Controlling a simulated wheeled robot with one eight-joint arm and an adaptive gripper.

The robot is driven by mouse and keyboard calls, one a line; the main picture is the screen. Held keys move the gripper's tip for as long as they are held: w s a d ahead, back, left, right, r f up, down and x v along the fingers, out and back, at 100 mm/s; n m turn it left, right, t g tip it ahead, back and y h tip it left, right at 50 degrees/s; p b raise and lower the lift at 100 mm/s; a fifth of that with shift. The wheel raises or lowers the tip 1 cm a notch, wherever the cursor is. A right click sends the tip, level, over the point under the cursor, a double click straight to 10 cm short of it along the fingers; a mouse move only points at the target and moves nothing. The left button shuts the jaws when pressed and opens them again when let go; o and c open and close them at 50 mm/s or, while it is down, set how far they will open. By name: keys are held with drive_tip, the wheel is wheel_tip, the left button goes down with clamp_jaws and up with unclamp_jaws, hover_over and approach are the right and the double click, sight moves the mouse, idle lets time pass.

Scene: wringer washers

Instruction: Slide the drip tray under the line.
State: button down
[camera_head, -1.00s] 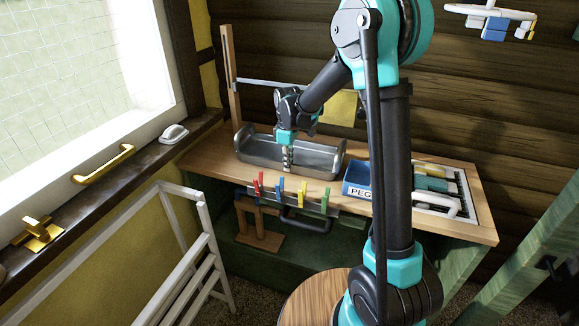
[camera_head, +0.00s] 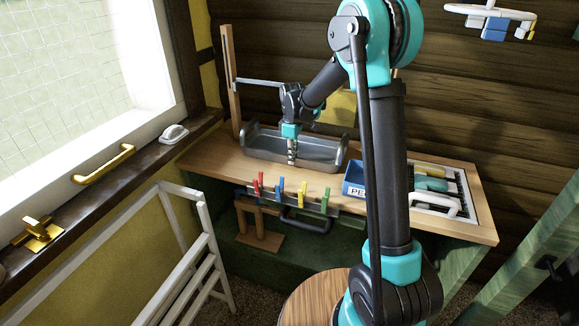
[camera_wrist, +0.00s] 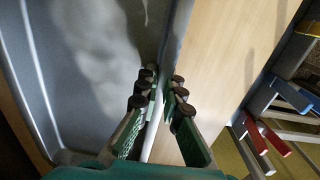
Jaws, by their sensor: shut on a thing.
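The drip tray (camera_head: 322,151) is a long grey metal tray on the wooden worktop, near the back wall. It also fills the left of the wrist view (camera_wrist: 85,60). My gripper (camera_head: 291,162) is at the tray's near long side, pointing down. In the wrist view my gripper's fingers (camera_wrist: 160,92) are shut on the tray's rim, one on each side of it. The line (camera_head: 262,82) runs right from a wooden post, above the back of the tray. My arm hides part of it. A yellow cloth (camera_head: 341,107) hangs behind my arm.
Coloured pegs (camera_head: 281,187) stand along the worktop's front edge, above a dark handle. A blue peg box (camera_head: 354,182) and a white rack (camera_head: 440,205) lie to the right. A white folding frame (camera_head: 200,245) stands at front left.

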drive_tip(key=shift+w+d, duration=0.25)
drive_tip(key=shift+w, duration=0.45)
drive_tip(key=shift+w+d, duration=0.2)
drive_tip(key=shift+w, duration=0.45)
drive_tip(key=c, duration=1.6)
unclamp_jaws()
drive_tip(key=shift+r, duration=3.05)
